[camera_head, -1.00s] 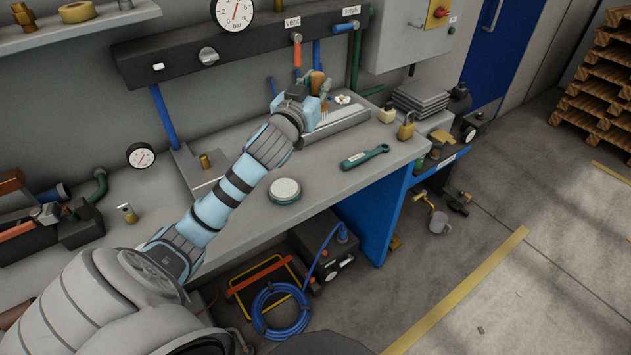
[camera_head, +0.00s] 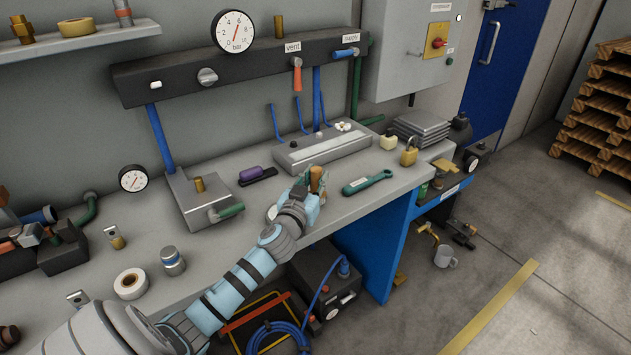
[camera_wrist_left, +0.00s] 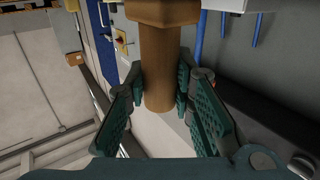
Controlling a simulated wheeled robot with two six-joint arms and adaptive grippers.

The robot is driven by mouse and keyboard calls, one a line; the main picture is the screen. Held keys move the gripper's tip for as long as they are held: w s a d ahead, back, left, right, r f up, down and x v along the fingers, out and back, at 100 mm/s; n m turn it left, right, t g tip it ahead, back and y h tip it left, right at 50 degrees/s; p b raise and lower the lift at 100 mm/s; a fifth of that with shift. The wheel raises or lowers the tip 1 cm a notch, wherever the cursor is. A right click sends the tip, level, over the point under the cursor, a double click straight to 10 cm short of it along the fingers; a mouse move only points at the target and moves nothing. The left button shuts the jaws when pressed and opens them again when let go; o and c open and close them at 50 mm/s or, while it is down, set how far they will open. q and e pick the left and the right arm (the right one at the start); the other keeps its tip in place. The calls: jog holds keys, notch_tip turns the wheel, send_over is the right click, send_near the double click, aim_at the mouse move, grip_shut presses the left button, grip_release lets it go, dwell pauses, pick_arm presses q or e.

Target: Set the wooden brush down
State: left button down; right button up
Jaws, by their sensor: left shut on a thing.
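My left gripper (camera_head: 312,186) is over the front part of the grey workbench (camera_head: 352,207), left of the green wrench (camera_head: 367,182). It is shut on the wooden brush (camera_head: 316,175), which is small and partly hidden by the fingers in the head view. In the left wrist view the brush's round brown handle (camera_wrist_left: 168,70) sits between the two green finger pads, with a wider wooden part at the top edge. I cannot tell whether the brush touches the bench. My right gripper is not in view.
A round pale lid (camera_head: 271,212) is mostly hidden by my arm. Bare bench shows around the wrench.

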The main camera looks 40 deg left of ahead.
pick_arm(q)
jog(key=c, duration=1.8)
grip_release()
jog(key=shift+f, duration=0.1)
jog(key=o, duration=0.4)
jog(key=shift+s, duration=0.1)
jog(key=v, duration=1.2)
jog(key=shift+r, duration=0.2)
